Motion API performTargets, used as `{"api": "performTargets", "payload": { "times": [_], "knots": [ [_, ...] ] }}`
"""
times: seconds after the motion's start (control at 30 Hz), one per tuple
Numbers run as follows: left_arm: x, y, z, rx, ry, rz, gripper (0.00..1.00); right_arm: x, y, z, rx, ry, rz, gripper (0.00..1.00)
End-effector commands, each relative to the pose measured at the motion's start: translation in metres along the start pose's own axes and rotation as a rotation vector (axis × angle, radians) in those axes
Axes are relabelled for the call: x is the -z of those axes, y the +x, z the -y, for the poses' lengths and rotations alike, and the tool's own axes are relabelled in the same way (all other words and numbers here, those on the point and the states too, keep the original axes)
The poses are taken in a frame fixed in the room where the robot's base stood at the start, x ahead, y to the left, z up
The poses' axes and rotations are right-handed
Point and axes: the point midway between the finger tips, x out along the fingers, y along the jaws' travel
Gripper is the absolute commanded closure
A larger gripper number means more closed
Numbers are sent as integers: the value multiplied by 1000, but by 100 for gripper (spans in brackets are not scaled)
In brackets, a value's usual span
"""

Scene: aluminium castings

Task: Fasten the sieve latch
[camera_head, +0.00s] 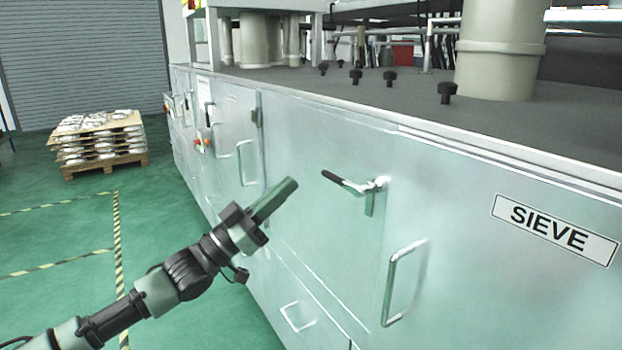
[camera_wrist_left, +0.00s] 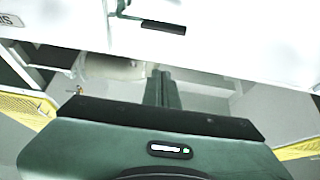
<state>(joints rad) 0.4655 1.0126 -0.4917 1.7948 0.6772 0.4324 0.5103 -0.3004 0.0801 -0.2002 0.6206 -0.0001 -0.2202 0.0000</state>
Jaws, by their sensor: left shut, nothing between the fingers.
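The sieve latch (camera_head: 352,184) is a lever with a black grip on a silver pivot, mounted on the metal cabinet door. Its grip points left and slightly up in the head view. The latch also shows at the top of the left wrist view (camera_wrist_left: 162,27). The SIEVE label (camera_head: 554,230) is to the right of the latch. My left gripper (camera_head: 291,184) is shut and empty, to the left of the latch grip and apart from it. Its closed fingers also show in the left wrist view (camera_wrist_left: 162,76). My right gripper is not in view.
A silver door handle (camera_head: 405,283) sticks out below the latch, and a lower handle (camera_head: 297,317) sits near the floor. Black knobs (camera_head: 447,91) stand on the cabinet top. A pallet of castings (camera_head: 98,143) stands at the back left.

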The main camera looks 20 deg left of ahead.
Motion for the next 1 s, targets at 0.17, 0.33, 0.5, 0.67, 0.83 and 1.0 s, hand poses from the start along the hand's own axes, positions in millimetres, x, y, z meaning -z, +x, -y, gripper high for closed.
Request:
{"api": "performTargets", "payload": {
  "times": [0.17,0.33,0.5,0.67,0.83,1.0],
  "knots": [
    [5,26,0,-1,2,-5,100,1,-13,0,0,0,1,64],
    [7,64,0,-1,1,-6,100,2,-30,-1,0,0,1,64],
    [5,99,0,-1,1,-3,100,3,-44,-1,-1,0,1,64],
    [-20,91,0,2,0,3,100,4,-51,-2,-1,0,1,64],
    [-34,86,0,1,1,1,100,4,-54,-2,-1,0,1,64],
    [-38,84,0,0,2,0,100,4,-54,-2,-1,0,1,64]
  ]
}}
